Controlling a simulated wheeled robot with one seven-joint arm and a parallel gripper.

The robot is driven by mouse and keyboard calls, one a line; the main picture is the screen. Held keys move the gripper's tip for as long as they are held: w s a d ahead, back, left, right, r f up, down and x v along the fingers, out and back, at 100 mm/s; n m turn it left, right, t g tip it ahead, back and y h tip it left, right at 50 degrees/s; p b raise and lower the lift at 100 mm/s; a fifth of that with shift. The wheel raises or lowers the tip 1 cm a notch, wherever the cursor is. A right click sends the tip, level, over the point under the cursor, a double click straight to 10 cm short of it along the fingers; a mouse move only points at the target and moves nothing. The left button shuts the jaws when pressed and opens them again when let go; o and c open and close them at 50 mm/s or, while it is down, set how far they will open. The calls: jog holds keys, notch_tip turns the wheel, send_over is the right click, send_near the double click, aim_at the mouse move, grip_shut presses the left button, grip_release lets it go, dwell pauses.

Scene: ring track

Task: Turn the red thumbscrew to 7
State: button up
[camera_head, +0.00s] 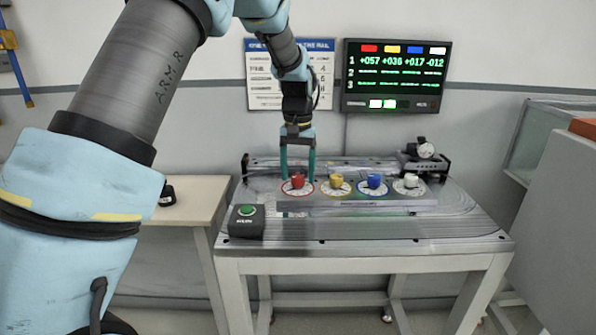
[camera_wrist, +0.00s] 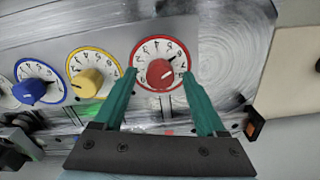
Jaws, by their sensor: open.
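The red thumbscrew (camera_head: 298,181) stands on a numbered dial with a red rim at the left end of the row on the rail. My gripper (camera_head: 298,176) is open above this dial. In the wrist view the two green fingers of my gripper (camera_wrist: 158,78) are apart, one on each side of the red thumbscrew, with nothing between them held. I cannot tell whether the fingertips are level with it.
Yellow (camera_head: 336,181), blue (camera_head: 374,181) and white (camera_head: 411,181) thumbscrews stand in line to the right. A black box with a green button (camera_head: 246,221) sits at the table's (camera_head: 450,226) front left. A gauge device (camera_head: 425,152) stands behind right. A display (camera_head: 396,76) hangs on the wall.

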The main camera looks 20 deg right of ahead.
jog(key=shift+c, duration=0.3)
grip_shut()
dwell(0.5)
jog(key=shift+m+p, duration=0.6)
jog(key=shift+m, duration=2.2)
jog(key=shift+d, duration=0.1)
jog(key=shift+o, duration=0.3)
grip_release()
jog(key=shift+r, duration=0.1)
